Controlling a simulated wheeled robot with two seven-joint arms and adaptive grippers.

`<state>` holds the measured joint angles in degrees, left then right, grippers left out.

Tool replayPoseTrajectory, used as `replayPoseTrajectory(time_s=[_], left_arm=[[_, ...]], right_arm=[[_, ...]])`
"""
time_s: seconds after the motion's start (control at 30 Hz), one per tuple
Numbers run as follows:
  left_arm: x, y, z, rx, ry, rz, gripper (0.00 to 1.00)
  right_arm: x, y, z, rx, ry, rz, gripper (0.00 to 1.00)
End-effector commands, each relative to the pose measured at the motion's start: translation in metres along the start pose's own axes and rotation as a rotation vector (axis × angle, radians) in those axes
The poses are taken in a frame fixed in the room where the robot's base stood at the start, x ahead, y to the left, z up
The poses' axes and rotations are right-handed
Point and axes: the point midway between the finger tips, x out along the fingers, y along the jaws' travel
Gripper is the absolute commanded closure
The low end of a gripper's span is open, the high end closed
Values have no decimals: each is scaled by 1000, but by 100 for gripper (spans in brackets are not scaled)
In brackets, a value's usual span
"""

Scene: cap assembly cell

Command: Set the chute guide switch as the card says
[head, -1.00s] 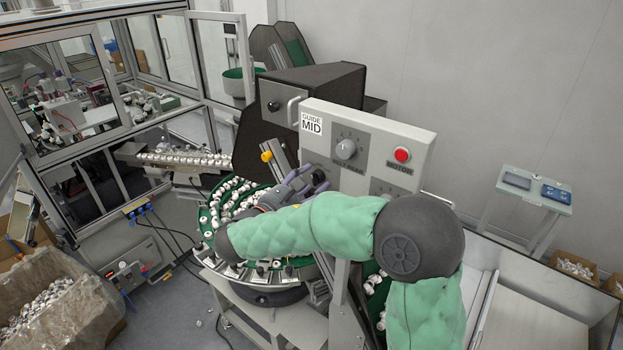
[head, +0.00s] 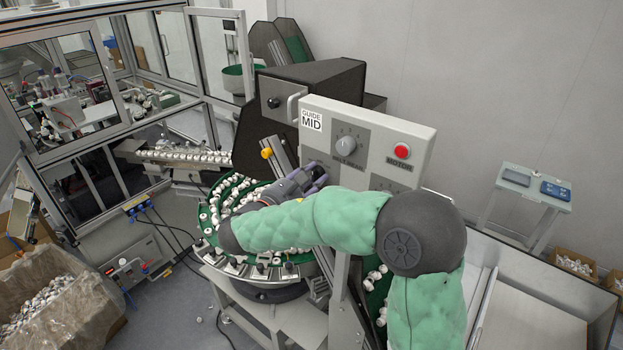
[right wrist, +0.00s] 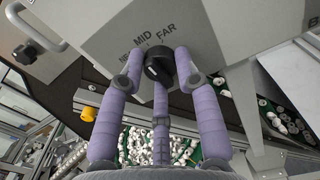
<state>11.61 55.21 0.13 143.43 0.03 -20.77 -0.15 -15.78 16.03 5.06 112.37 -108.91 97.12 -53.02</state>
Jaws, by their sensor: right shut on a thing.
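The white card (head: 311,120) on the upper left of the grey control panel reads GUIDE MID. The guide switch is a black knob (right wrist: 158,66) with the labels NEAR, MID and FAR around it, seen in the right wrist view. NEAR is partly covered by a finger, and I cannot tell which label the knob points at. My right gripper (head: 318,176) has its purple fingers at the panel's left side, hiding the switch in the head view. In the right wrist view the gripper (right wrist: 160,82) is shut on the knob. My left gripper is not in view.
The panel (head: 420,143) also carries a grey dial (head: 346,146) and a red MOTOR button (head: 402,151). A yellow knob (head: 266,153) sits on a rail at left. The green bowl (head: 208,222) with white caps lies below my right arm.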

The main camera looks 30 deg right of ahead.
Motion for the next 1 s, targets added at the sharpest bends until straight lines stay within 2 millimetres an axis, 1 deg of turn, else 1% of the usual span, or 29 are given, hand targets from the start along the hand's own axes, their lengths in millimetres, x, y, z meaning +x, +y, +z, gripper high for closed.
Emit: replayPoseTrajectory(time_s=[0.03,0.2,0.3,0.67,0.7,0.77,1.0], left_arm=[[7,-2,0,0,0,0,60],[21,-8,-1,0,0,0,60],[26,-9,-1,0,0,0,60],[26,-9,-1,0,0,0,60],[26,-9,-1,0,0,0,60],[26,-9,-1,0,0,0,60],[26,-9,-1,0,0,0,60]], right_arm=[[0,0,-6,20,5,1,100],[-1,0,-8,126,5,1,100],[-1,0,-7,169,6,1,100],[-1,1,-6,188,8,1,100],[-1,1,-6,188,8,1,61],[-1,1,-6,188,8,2,44],[0,0,-4,193,4,1,44]])
